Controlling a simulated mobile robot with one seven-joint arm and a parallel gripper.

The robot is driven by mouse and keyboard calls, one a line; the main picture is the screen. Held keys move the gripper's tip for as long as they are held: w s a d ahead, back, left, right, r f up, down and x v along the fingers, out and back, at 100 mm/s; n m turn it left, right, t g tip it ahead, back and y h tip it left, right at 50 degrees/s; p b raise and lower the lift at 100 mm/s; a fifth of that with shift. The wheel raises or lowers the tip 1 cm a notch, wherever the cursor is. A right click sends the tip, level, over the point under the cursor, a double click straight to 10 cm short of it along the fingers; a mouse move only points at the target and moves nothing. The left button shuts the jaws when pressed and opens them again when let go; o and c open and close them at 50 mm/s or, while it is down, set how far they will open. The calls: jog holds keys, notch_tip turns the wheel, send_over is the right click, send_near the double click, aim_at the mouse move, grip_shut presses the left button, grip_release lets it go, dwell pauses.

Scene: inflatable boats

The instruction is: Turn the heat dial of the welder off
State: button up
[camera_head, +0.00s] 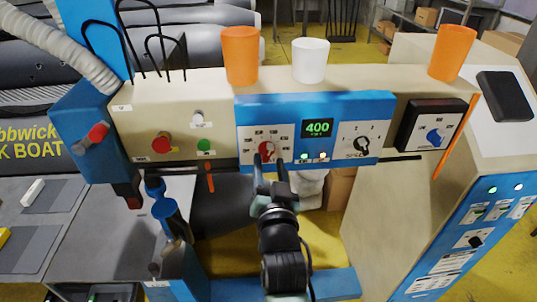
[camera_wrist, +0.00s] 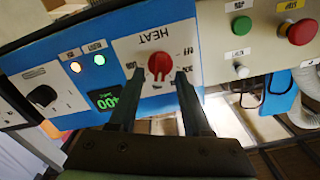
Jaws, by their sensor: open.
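The welder's blue and white control panel (camera_head: 316,104) faces me on the beige machine. A green display (camera_head: 318,127) reads 400. My gripper (camera_head: 269,166) is just below the heat dial in the head view, its tips overlapping the dial's lower edge. In the wrist view my gripper (camera_wrist: 158,72) is open, with its two fingers on either side of the dial. I cannot tell whether they touch it.
A black speed dial (camera_head: 362,145) sits right of the display. A red button (camera_head: 161,143) and a green button (camera_head: 205,146) are left of the panel. Cups (camera_head: 311,60) stand on top. A blue dial (camera_head: 434,137) is on a black box at the right.

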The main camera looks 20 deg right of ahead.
jog(key=shift+x, duration=0.9)
grip_shut()
